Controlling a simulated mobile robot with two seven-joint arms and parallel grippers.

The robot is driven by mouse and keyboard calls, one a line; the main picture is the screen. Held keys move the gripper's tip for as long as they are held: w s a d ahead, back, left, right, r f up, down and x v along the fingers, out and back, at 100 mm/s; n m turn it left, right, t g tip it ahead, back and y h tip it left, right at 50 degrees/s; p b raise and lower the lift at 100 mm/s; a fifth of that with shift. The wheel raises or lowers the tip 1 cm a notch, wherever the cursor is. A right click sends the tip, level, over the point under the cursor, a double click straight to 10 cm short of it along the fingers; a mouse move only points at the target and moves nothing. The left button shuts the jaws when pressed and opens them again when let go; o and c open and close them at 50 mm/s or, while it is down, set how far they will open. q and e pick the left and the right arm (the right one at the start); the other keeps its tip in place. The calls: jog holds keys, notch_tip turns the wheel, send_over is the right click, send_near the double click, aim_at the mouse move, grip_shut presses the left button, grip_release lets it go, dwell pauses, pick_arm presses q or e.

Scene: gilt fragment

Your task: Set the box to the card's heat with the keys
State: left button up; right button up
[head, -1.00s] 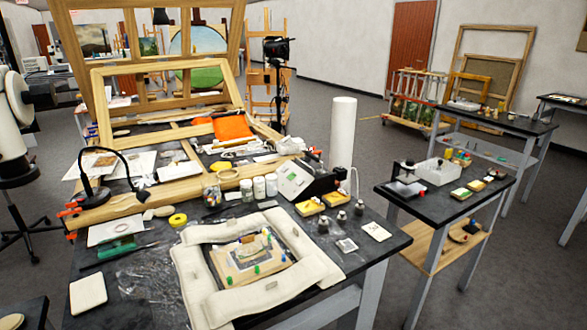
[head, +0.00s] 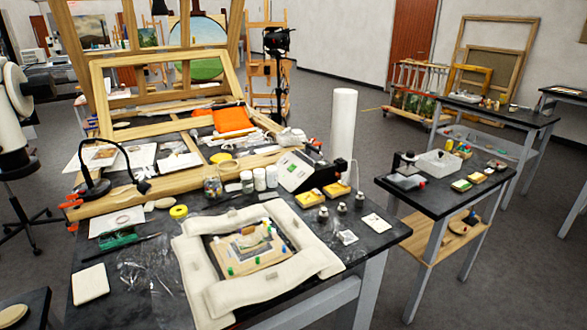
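The box (head: 301,171) is a pale and dark unit with a sloped front face, standing at the back right of the near black table. A small dark display shows on its face; its keys and any reading are too small to make out. A white card (head: 376,222) lies flat near the table's right edge, with faint marks that I cannot read. I cannot tell whether this is the task's card. Neither of my grippers is in view.
Yellow-topped blocks (head: 308,198) and several small dark-topped weights or jars stand before the box. A tall white roll (head: 342,135) rises behind it. White cushions (head: 250,297) surround a small panel with coloured pins. A side table (head: 440,195) stands at right, across a floor gap.

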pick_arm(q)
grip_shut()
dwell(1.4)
